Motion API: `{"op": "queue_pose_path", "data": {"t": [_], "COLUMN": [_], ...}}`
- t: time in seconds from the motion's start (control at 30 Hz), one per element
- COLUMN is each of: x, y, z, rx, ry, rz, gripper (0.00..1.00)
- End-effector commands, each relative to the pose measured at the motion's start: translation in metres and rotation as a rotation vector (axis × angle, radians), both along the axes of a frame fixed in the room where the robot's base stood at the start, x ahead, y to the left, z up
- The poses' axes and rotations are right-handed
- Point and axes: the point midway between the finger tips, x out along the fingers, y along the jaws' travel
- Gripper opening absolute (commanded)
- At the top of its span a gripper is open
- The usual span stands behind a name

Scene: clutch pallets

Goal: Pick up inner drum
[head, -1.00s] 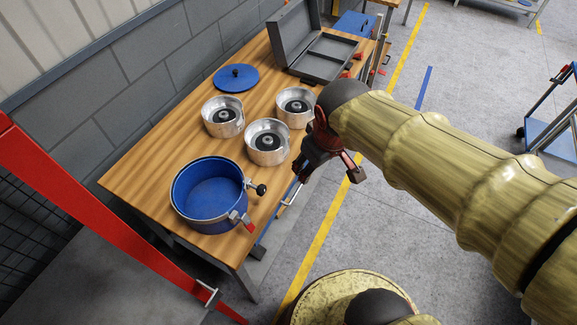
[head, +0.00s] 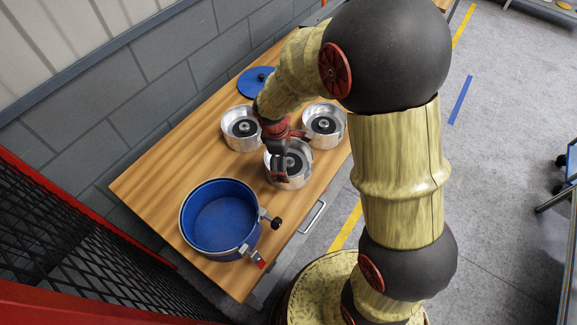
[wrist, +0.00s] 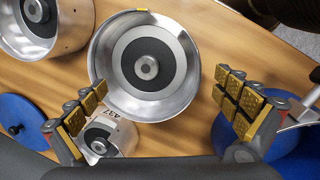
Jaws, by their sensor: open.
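Three open silver drums with dark hubs stand on the wooden table: a front one (head: 300,178), a back-left one (head: 241,128) and a right one (head: 323,124). My gripper (head: 284,160) is open above the front drum and partly hides it in the head view. In the wrist view, a large silver drum (wrist: 145,42) lies just ahead of the two spread fingers (wrist: 162,92), with its hub between their lines. No grip on the drum shows. I cannot tell whether a fingertip touches the rim.
A blue pot (head: 220,218) with a clamp and black knob stands at the table's near end. A blue lid (head: 250,84) lies behind the drums. In the wrist view, other drums lie at upper left (wrist: 45,40) and below (wrist: 110,142). The table's left strip (head: 160,180) is clear.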

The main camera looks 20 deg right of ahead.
Motion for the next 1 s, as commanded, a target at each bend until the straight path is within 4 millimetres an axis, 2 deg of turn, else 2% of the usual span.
{"op": "queue_pose_path", "data": {"t": [0.17, 0.43, 0.67, 1.0], "x": [0.002, 0.005, 0.006, 0.006], "y": [-0.002, -0.007, -0.008, -0.007], "z": [-0.015, -0.051, -0.052, -0.052], "rx": [0.000, 0.001, 0.001, 0.001], "ry": [0.001, 0.001, -0.002, -0.001], "rz": [-0.001, -0.002, -0.002, -0.002], "gripper": [1.00, 1.00, 1.00, 0.82]}}
